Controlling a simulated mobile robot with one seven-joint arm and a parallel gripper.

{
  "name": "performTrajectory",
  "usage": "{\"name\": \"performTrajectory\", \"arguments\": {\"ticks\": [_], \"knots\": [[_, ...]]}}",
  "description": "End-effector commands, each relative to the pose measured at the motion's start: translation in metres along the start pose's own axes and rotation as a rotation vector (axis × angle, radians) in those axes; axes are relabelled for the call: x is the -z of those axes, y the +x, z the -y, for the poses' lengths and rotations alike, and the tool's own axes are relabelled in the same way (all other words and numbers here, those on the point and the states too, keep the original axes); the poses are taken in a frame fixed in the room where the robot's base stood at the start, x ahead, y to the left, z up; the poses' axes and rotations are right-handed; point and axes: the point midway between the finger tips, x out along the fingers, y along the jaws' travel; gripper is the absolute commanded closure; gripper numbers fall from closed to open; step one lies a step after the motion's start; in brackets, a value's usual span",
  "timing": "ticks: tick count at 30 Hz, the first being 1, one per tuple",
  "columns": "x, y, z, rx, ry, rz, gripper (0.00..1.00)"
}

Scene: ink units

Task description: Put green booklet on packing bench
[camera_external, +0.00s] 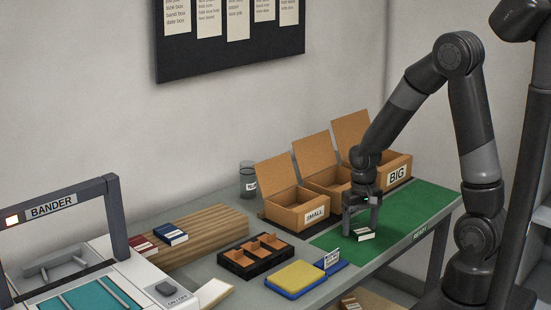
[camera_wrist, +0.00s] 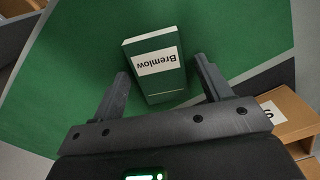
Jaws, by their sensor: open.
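The green booklet (camera_wrist: 172,81), with a white label reading "Bremlow", lies on the green mat in the wrist view. In the external view the booklet (camera_external: 364,236) shows below my gripper (camera_external: 361,212), on the mat near its left end. My gripper (camera_wrist: 160,67) is open, with one finger on each side of the booklet and a gap visible on both sides. The mat (camera_external: 425,205) covers the right part of the grey bench (camera_external: 215,272), whose front edge there carries a "READY" label.
Open cardboard boxes, including one labelled SMALL (camera_external: 297,208) and one labelled BIG (camera_external: 388,172), stand behind the mat. A black divided tray (camera_external: 258,267) and a yellow-and-blue pad (camera_external: 293,278) lie to the left. The bander (camera_external: 75,285) is far left. The mat's right part is clear.

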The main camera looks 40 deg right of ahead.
Motion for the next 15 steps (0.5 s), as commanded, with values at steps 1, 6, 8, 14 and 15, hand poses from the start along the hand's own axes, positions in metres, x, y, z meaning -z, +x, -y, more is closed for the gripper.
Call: {"name": "performTrajectory", "arguments": {"ticks": [1,6,8,14,15], "knots": [[0.000,0.000,0.000,0.000,0.000,0.000,0.29],[0.000,-0.004,0.000,0.000,0.000,-0.001,0.29],[0.001,-0.010,0.000,0.001,0.000,-0.003,0.29],[0.001,-0.043,0.000,0.002,0.000,-0.005,0.29],[0.001,-0.051,0.000,0.002,0.000,-0.006,0.29]]}}
